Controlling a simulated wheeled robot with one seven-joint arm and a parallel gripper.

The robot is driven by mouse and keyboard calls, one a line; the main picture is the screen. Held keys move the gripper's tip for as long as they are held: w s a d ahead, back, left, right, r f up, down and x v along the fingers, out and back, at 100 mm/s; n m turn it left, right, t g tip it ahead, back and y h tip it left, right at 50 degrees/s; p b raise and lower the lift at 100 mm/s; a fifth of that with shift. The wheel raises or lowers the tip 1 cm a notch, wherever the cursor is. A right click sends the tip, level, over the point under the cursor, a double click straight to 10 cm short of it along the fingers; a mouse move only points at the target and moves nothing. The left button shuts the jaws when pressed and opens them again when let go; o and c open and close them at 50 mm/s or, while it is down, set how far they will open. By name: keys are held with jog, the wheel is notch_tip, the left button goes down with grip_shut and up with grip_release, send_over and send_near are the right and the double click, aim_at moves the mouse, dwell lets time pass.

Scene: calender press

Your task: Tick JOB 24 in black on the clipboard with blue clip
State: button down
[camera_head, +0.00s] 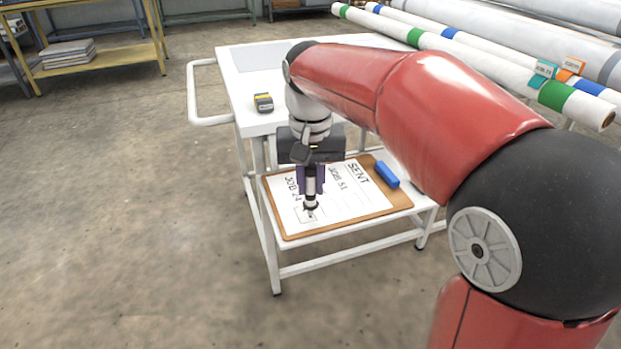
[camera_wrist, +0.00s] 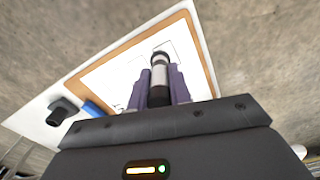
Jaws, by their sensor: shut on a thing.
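The clipboard (camera_head: 388,203) is brown, with a blue clip (camera_head: 387,174) at its right end, and lies on the cart's lower shelf. Its white sheet (camera_head: 345,205) reads SENT, JOB 51 and JOB 24, the last partly covered by my gripper. My gripper (camera_head: 311,182) points down over the JOB 24 row, its purple fingers shut on a black-and-white marker (camera_head: 310,201). The marker's tip is at the box beside JOB 24; I cannot tell whether it touches the paper or has left a mark. The wrist view also shows the marker (camera_wrist: 160,78) between the fingers, over the sheet.
Long rolls with green and blue bands (camera_head: 553,95) and hanging tags (camera_head: 546,69) lie at the upper right. A yellow shelf (camera_head: 100,60) stands at the back left. Open floor lies left of the cart.

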aim_at(310, 166)
dwell(0.4)
notch_tip(310, 166, up, 6)
jog(key=p, duration=0.5)
jog(key=shift+p, duration=0.3)
dwell(0.5)
